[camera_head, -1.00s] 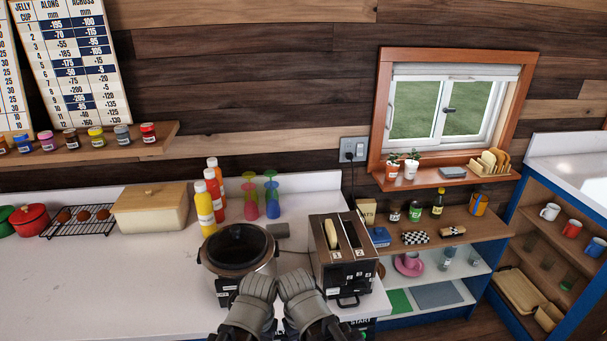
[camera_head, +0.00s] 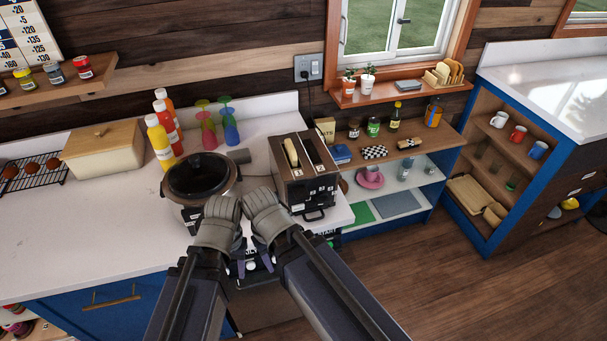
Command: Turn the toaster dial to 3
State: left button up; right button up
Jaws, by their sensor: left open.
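The toaster (camera_head: 290,188) is a dark brown box with a steel-edged top, on the right end of the white counter. A slice of bread (camera_head: 291,152) stands in its left slot; the right slot looks empty. Its front faces me with small white labels and a black handle-like loop low down. I cannot make out the dial or its setting. My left gripper (camera_head: 238,268) is open, pointing down before the counter's front edge, below and left of the toaster, not touching it. My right gripper (camera_head: 268,258) is close beside it, mostly hidden behind its own arm.
A lidded dark pot (camera_head: 199,178) stands just left of the toaster. Bottles (camera_head: 159,143) and coloured glasses (camera_head: 230,130) stand behind it. The white counter (camera_head: 90,225) is clear at front left. A low shelf unit (camera_head: 425,150) adjoins right, with open wooden floor before it.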

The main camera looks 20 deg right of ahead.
aim_at(321, 199)
jog(key=z, duration=1.25)
jog(key=k+j+z, duration=0.25)
jog(key=k+z, duration=0.2)
